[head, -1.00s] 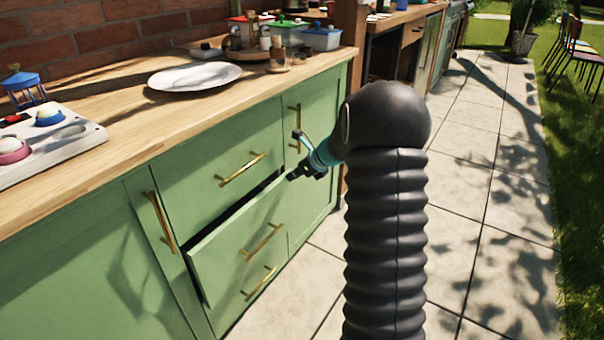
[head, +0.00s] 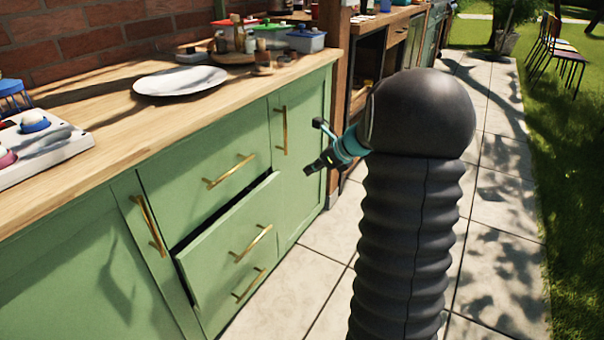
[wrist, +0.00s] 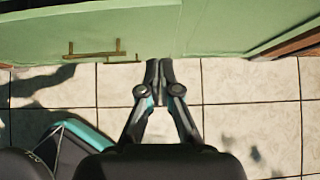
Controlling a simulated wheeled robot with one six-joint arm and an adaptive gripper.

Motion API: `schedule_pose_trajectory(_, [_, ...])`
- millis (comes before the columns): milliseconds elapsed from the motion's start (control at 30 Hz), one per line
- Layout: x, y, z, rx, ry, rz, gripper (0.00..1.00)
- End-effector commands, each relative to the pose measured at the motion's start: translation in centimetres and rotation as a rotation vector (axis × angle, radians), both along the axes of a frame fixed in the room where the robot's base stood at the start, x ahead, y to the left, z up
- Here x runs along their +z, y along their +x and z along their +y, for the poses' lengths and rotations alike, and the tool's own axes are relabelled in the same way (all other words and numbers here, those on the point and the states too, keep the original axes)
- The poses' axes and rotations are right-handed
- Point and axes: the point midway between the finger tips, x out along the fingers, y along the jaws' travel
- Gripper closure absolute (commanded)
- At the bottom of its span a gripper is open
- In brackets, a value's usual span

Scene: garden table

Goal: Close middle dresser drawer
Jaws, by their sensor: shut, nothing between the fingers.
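The middle drawer (head: 225,252) of the green dresser stands slightly open, with a dark gap along its top and left edges. Its brass handle (head: 252,243) faces out. The closed-looking top drawer (head: 200,172) is above it and a lower handle (head: 250,285) below. My gripper (head: 308,170) is shut and empty, to the right of the drawer's upper right corner and apart from it in the head view. In the wrist view my fingertips (wrist: 159,64) are together, over paving, just below the green dresser fronts (wrist: 90,25). Brass handles (wrist: 95,52) show left of them.
The wooden countertop (head: 110,125) carries a white plate (head: 180,81), jars and lidded boxes (head: 305,40), and a white device (head: 40,140) at left. A tall green door (head: 305,150) stands right of the drawers. Paving (head: 325,235) in front is clear.

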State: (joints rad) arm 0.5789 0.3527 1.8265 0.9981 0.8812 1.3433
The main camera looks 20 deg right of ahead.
Motion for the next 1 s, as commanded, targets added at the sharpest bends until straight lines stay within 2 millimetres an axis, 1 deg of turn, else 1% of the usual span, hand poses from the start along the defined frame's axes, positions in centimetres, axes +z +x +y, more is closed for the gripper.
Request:
schedule_pose_trajectory(33, [0.1,-0.2,-0.1,-0.001,0.001,0.000,0.85])
schedule_pose_trajectory(67, [-0.1,-0.3,-0.2,-0.002,0.002,0.001,0.78])
schedule_pose_trajectory(100, [-0.9,-0.4,-0.6,-0.007,0.006,0.009,0.68])
schedule_pose_trajectory(133, [-1.8,-0.6,-0.9,-0.012,0.012,0.017,0.63])
schedule_pose_trajectory(167, [-3.0,-0.7,-1.2,-0.018,0.020,0.029,0.63])
schedule_pose_trajectory(233, [-7.1,-1.5,-1.7,-0.038,0.059,0.075,0.63])
schedule_pose_trajectory(267, [-9.1,-2.0,-1.7,-0.050,0.092,0.099,0.63])
schedule_pose_trajectory(300, [-11.8,-2.8,-1.3,-0.071,0.155,0.136,0.63])
schedule_pose_trajectory(333, [-13.8,-3.5,-0.8,-0.088,0.215,0.168,0.63])
schedule_pose_trajectory(400, [-17.6,-5.3,0.9,-0.153,0.401,0.257,0.63])
schedule_pose_trajectory(467, [-20.0,-6.7,2.6,-0.219,0.582,0.340,0.63])
schedule_pose_trajectory(500, [-20.9,-7.5,3.8,-0.265,0.710,0.397,0.63])
schedule_pose_trajectory(533, [-21.5,-8.1,4.6,-0.299,0.804,0.438,0.63])
schedule_pose_trajectory(600, [-21.1,-8.7,6.1,-0.356,0.980,0.515,0.63])
schedule_pose_trajectory(667, [-20.3,-9.0,7.0,-0.391,1.100,0.566,0.63])
schedule_pose_trajectory(700, [-19.6,-9.1,7.5,-0.407,1.166,0.596,0.63])
schedule_pose_trajectory(800, [-18.2,-9.0,8.0,-0.433,1.282,0.650,0.63])
schedule_pose_trajectory(867, [-17.6,-9.0,8.1,-0.439,1.322,0.674,0.63])
schedule_pose_trajectory(1000, [-17.5,-8.8,8.4,-0.453,1.346,0.706,0.63])
